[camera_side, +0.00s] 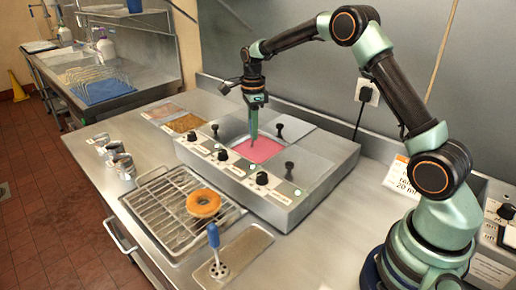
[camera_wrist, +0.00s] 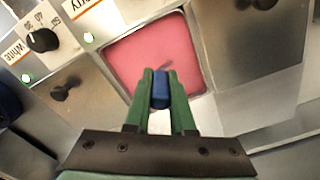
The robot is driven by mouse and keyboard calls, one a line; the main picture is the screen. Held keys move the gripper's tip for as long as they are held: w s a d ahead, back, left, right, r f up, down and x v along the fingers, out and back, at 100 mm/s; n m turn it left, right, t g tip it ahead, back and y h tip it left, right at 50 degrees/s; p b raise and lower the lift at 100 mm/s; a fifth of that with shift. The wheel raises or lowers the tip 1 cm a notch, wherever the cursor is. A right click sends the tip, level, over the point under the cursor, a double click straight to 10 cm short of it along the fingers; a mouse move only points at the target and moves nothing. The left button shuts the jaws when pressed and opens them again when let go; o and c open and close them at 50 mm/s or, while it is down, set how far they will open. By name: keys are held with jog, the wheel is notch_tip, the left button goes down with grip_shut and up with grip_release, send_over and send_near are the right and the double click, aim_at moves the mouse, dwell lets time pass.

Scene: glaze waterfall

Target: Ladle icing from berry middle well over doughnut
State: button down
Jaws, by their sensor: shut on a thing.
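My gripper (camera_side: 254,137) points down over the open middle well of pink icing (camera_side: 262,150). In the wrist view its green fingers are shut on a blue handle (camera_wrist: 160,90), over the pink icing (camera_wrist: 150,50). The lower end of the held tool is hidden, so I cannot tell how deep it sits or whether it holds icing. The doughnut (camera_side: 203,211), a plain golden-brown ring, lies on the wire rack (camera_side: 165,205), in front and left of the wells. No pink shows on it.
A second blue-handled tool (camera_side: 213,236) with a perforated foot stands on a small tray (camera_side: 250,243) in front. Lidded wells with black knobs flank the open one on the metal warmer (camera_side: 310,195). Topping trays (camera_side: 185,123) and metal cups (camera_side: 115,150) stand to the left.

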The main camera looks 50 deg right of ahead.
jog(key=shift+r, duration=4)
jog(key=shift+r, duration=0.1)
notch_tip(320, 180, up, 5)
jog(key=shift+f, duration=0.1)
jog(key=w+a+n, duration=0.3)
jog(key=a+n, duration=0.6)
jog(key=a, duration=1.6)
jog(key=shift+s+d+f, duration=0.1)
jog(key=shift+d+f, duration=0.05)
jog(key=shift+f, duration=1.35)
jog(key=shift+s+d+f, duration=0.1)
jog(key=shift+f, duration=1.35)
jog(key=shift+f, duration=0.1)
jog(key=shift+f, duration=0.55)
